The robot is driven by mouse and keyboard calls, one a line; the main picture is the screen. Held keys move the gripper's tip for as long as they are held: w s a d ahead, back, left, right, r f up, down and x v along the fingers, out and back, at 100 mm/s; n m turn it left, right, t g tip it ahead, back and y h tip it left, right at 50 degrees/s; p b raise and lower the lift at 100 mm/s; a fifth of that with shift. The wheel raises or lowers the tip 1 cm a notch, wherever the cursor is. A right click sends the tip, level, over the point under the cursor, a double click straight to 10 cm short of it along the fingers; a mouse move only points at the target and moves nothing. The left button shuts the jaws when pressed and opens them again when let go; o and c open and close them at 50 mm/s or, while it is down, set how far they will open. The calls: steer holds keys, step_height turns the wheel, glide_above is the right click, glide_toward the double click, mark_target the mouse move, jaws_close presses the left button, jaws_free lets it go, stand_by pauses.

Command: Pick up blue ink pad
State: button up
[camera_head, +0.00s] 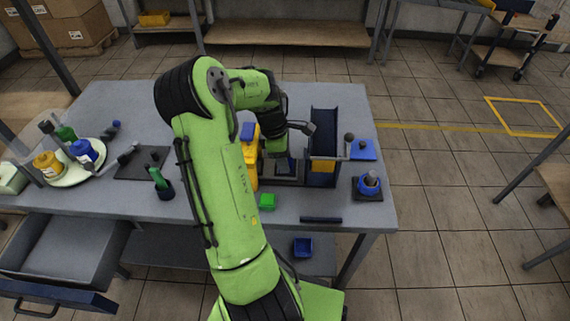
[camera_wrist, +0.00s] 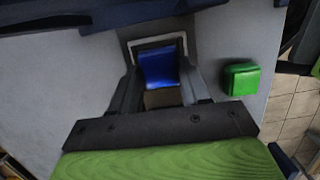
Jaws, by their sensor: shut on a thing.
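The blue ink pad (camera_wrist: 158,66) is between my gripper's (camera_wrist: 159,82) two dark fingers in the wrist view, and the gripper is shut on it. In the head view my gripper (camera_head: 284,160) is low over a dark plate (camera_head: 284,181) on the table, left of a tall dark blue panel (camera_head: 324,128). The pad is mostly hidden by my arm there. I cannot tell whether the pad still touches what is under it.
A green block (camera_head: 267,201) lies near the gripper; it also shows in the wrist view (camera_wrist: 241,79). A yellow object (camera_head: 251,172) stands close left. A blue round item (camera_head: 369,183) is at right. A plate with ink bottles (camera_head: 75,172) is far left.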

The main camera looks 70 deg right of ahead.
steer(key=shift+r+p, duration=0.3)
steer(key=shift+r, duration=0.2)
steer(key=shift+s+p+v, duration=0.2)
steer(key=shift+p+v, duration=0.65)
steer(key=shift+v, duration=0.2)
steer(key=shift+s+p+v, duration=0.25)
steer(key=shift+p+v, duration=0.65)
steer(key=shift+v, duration=0.1)
steer(key=shift+s+p+v, duration=0.2)
steer(key=shift+p+v, duration=0.65)
steer(key=shift+v, duration=0.2)
